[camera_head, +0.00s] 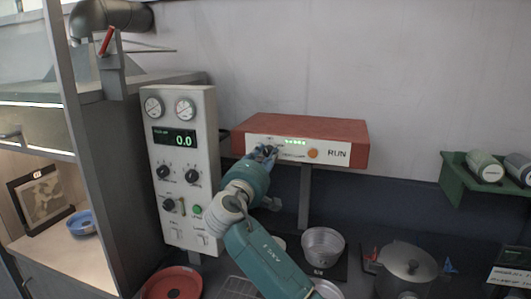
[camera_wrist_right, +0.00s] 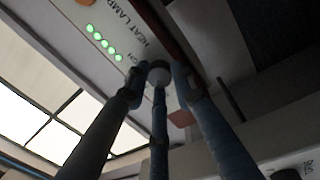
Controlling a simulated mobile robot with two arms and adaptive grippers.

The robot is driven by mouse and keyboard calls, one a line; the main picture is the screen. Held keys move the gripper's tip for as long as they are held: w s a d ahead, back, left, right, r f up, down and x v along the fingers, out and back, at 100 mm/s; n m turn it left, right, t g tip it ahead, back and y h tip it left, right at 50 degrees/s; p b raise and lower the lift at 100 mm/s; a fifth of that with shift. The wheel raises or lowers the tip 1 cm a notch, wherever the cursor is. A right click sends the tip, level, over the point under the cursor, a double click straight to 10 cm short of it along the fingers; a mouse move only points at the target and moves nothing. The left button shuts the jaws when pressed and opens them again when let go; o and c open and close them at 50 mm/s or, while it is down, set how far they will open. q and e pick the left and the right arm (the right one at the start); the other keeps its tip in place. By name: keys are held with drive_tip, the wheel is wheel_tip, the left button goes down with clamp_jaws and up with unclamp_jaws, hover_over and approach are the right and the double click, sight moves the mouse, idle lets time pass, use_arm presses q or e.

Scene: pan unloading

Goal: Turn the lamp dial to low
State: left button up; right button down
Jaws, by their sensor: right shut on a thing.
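The heat lamp unit is a red box (camera_head: 300,127) with a pale front panel, a row of green lights (camera_head: 295,142), an orange button (camera_head: 313,153) and the word RUN. My right gripper (camera_head: 272,152) is at the left part of that panel and hides the dial in the head view. In the right wrist view, its dark fingers (camera_wrist_right: 158,85) are closed around the small grey lamp dial (camera_wrist_right: 159,73). Several green lights (camera_wrist_right: 103,42) are lit beside the words HEAT LAMP. The dial's pointer cannot be made out. My left gripper is not in view.
A white control panel (camera_head: 208,140) with gauges, knobs and a 0.0 display stands left of my right arm. Below are a metal pan (camera_head: 322,246), a lidded pot (camera_head: 408,262) and a red dish (camera_head: 173,284). A green rack (camera_head: 455,185) holds canisters at right.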

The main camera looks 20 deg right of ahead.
drive_tip(key=n+p, duration=0.2)
drive_tip(key=n, duration=0.2)
drive_tip(key=shift+f+y+p, duration=0.1)
drive_tip(key=shift+y+p, duration=0.2)
drive_tip(key=shift+f+n+p, duration=0.15)
drive_tip(key=shift+n+p, duration=1.3)
drive_tip(key=shift+n, duration=0.45)
drive_tip(key=shift+s, duration=0.1)
drive_tip(key=c, duration=1.7)
unclamp_jaws()
drive_tip(key=shift+o, duration=1.3)
drive_tip(key=v, duration=1.2)
drive_tip(key=shift+d, duration=0.2)
